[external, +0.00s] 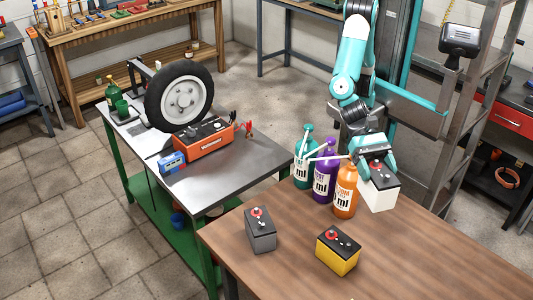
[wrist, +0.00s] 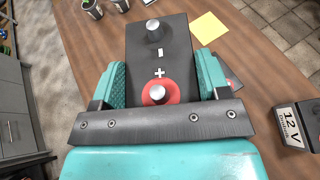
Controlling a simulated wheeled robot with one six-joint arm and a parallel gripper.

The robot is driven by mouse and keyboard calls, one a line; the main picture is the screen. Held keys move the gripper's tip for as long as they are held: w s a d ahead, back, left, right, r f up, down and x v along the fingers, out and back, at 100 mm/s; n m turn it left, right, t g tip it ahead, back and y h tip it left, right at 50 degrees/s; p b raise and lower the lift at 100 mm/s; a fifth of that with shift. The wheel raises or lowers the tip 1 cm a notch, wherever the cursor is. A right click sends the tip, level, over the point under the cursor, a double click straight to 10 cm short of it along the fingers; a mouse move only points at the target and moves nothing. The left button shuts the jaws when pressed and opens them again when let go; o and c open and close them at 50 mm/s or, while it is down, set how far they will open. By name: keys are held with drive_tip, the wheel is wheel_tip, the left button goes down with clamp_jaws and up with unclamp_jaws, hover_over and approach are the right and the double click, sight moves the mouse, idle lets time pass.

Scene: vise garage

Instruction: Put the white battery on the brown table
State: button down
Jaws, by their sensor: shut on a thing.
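In the external view the white battery (external: 379,195) has a white body and a dark top, and is upright at the back right of the brown table (external: 290,240). My gripper (external: 376,165) is shut on it from above. In the wrist view my gripper's teal fingers (wrist: 160,82) press on both sides of the battery's dark top (wrist: 158,62), which carries a red-ringed terminal and a grey one. The brown table also shows around it in the wrist view (wrist: 80,70). I cannot tell whether the battery's underside touches the table.
Orange (external: 345,190), purple (external: 324,170) and teal (external: 303,160) bottles stand just left of the battery. A grey battery (external: 260,232) and a yellow battery (external: 338,252) stand nearer the front. The table between them is clear. A metal bench (external: 220,185) adjoins on the left.

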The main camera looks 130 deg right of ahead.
drive_tip(key=s+a+r+p, duration=0.25)
drive_tip(key=s+p, duration=0.35)
drive_tip(key=s, duration=0.6)
drive_tip(key=shift+n+g, duration=0.4)
drive_tip(key=f+b, duration=0.3)
drive_tip(key=f, duration=0.4)
drive_tip(key=f+b, duration=0.4)
drive_tip(key=f, duration=0.3)
drive_tip(key=f+b, duration=0.3)
drive_tip(key=f, duration=0.3)
drive_tip(key=shift+w+a+f+b, duration=0.25)
drive_tip(key=shift+f+b, duration=0.1)
drive_tip(key=shift+f, duration=0.05)
drive_tip(key=shift+f, duration=0.15)
drive_tip(key=shift+c, duration=0.5)
unclamp_jaws()
